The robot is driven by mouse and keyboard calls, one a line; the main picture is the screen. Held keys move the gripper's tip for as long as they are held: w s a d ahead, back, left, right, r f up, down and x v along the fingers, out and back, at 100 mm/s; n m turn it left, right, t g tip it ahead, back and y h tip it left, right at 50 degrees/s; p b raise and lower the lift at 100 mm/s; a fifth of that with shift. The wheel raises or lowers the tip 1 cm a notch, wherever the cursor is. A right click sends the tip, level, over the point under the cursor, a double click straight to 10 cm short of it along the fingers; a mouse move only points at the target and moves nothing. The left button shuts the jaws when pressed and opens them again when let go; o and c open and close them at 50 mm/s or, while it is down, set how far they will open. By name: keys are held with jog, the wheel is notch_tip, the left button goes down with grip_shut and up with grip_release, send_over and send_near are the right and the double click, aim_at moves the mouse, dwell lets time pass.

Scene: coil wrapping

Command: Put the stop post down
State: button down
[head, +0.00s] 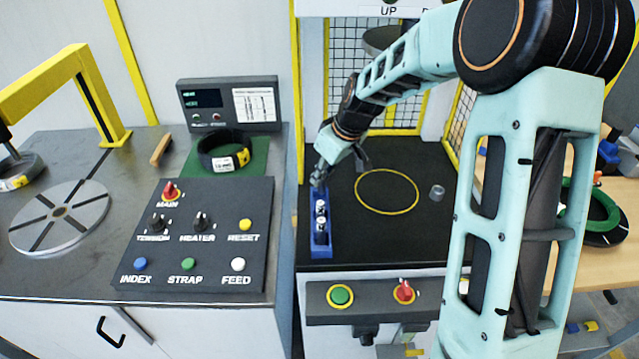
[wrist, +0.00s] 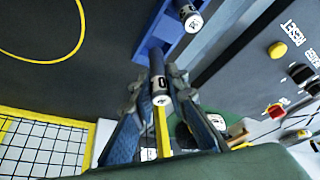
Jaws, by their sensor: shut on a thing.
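My gripper (head: 320,180) is over the far end of the blue rack (head: 320,253) on the black work surface. In the wrist view, my gripper (wrist: 158,108) is shut on a dark grey stop post (wrist: 160,82) with a white band marked 0. The post is at the end of the blue rack (wrist: 163,30); I cannot tell whether it is seated or just above. In the head view the held post is hidden by the fingers. Other posts with white bands (head: 321,227) stand in the rack; one shows in the wrist view (wrist: 188,14).
A yellow circle (head: 387,171) is marked on the black surface right of the rack, with a small grey cylinder (head: 437,192) beside it. Mesh guards (head: 352,60) stand behind. The control panel (head: 200,235) is to the left. The circle's inside is clear.

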jog(key=shift+w+a+f, duration=0.2)
jog(key=shift+w+f, duration=0.05)
jog(key=shift+f, duration=0.05)
jog(key=shift+w+a+f, duration=0.1)
jog(key=shift+f, duration=1.6)
jog(key=shift+f, duration=0.15)
jog(key=c, duration=1.9)
grip_release()
